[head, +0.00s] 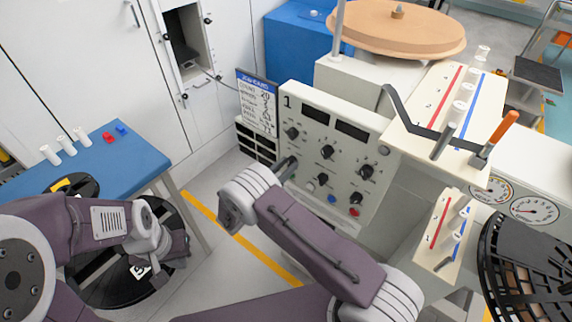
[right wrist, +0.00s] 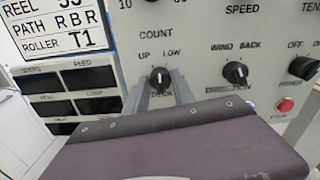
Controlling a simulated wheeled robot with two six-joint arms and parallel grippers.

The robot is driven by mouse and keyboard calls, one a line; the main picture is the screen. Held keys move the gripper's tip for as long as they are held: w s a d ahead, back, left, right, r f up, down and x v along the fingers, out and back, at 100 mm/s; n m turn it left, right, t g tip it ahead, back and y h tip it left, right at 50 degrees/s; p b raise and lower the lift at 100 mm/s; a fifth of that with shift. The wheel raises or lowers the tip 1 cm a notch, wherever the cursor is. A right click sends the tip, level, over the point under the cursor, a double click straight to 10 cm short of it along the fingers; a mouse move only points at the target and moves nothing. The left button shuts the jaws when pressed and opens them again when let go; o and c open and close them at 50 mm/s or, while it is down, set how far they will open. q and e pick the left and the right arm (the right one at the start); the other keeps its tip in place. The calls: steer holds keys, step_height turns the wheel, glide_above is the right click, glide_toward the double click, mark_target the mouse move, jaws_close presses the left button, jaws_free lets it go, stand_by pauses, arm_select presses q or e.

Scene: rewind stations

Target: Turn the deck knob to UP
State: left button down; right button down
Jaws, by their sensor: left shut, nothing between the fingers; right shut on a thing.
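The deck knob (right wrist: 159,76) is a dark round knob on the cream control panel (head: 318,200), below the words UP and LOW. A pale mark shows on its upper part; I cannot tell whether it points at UP or between the words. My right gripper (right wrist: 161,90) has its two grey fingers around the knob, one on each side, and is shut on it. In the head view my right gripper (head: 287,168) reaches the panel's lower left and covers the knob. My left gripper (head: 160,272) is shut and empty, low on the left, away from the panel.
A WIND/BACK knob (right wrist: 236,72) sits right of the deck knob, with a red button (right wrist: 285,105) further right. A job card (head: 257,100) stands left of the panel. A blue table (head: 120,160) and black reel (head: 110,285) are on the left.

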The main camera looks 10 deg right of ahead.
steer(key=n+p, duration=0.1)
steer(key=n, duration=0.4)
steer(key=shift+n, duration=0.4)
steer(key=shift+d+f, duration=0.1)
stand_by(0.3)
steer(key=c, duration=1.4)
jaws_free()
steer(key=o, duration=0.3)
steer(key=shift+o, duration=0.2)
steer(key=shift+w+d, duration=0.1)
